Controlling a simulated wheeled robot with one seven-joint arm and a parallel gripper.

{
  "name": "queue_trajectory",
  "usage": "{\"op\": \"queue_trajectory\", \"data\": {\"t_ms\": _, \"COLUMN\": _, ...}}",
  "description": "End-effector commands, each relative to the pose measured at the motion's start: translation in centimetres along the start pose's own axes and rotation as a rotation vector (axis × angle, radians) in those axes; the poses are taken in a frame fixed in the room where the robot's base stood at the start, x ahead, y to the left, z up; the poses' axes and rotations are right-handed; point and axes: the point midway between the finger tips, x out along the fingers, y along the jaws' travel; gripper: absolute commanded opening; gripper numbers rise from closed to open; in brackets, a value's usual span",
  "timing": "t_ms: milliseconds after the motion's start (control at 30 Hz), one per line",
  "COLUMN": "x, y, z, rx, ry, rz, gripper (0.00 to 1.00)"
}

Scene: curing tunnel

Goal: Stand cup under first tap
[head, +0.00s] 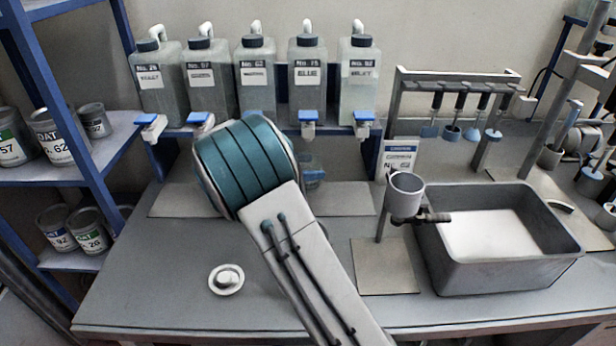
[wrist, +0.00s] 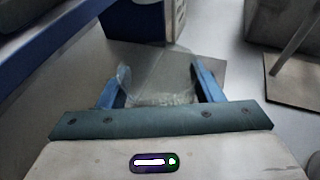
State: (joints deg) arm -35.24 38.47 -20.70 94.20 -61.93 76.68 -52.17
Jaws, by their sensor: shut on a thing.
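A clear cup (wrist: 158,88) sits between the blue fingers of my gripper (wrist: 156,78) in the wrist view. The gripper is shut on it. In the head view my arm hides most of the gripper, and part of the clear cup (head: 311,164) shows just right of the arm, below the shelf with the taps. The leftmost tap (head: 151,124), with a blue handle, hangs below the leftmost jug (head: 159,82), well left of the cup. Further taps hang to its right, including one (head: 308,124) above the cup in the picture. The cup's base is hidden in the head view.
A grey basin (head: 500,275) stands at the right. Left of it, a grey cup-shaped holder (head: 405,190) stands on a post. A white round lid-like piece (head: 226,280) lies at the front left. Cans fill the blue side shelves (head: 75,165). The front bench is mostly clear.

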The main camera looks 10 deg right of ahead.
Motion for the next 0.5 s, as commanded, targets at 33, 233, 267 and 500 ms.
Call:
{"op": "queue_trajectory", "data": {"t_ms": 33, "x": 0.5, "y": -0.1, "z": -0.8, "rx": -0.005, "ry": -0.002, "rz": -0.002, "gripper": 0.35}}
{"op": "queue_trajectory", "data": {"t_ms": 233, "x": 1.1, "y": 0.0, "z": -3.3, "rx": -0.002, "ry": -0.001, "rz": -0.001, "gripper": 0.35}}
{"op": "queue_trajectory", "data": {"t_ms": 267, "x": 1.2, "y": 0.0, "z": -3.3, "rx": -0.001, "ry": -0.001, "rz": -0.001, "gripper": 0.35}}
{"op": "queue_trajectory", "data": {"t_ms": 500, "x": 1.2, "y": 0.0, "z": -3.4, "rx": 0.000, "ry": -0.001, "rz": -0.001, "gripper": 0.35}}
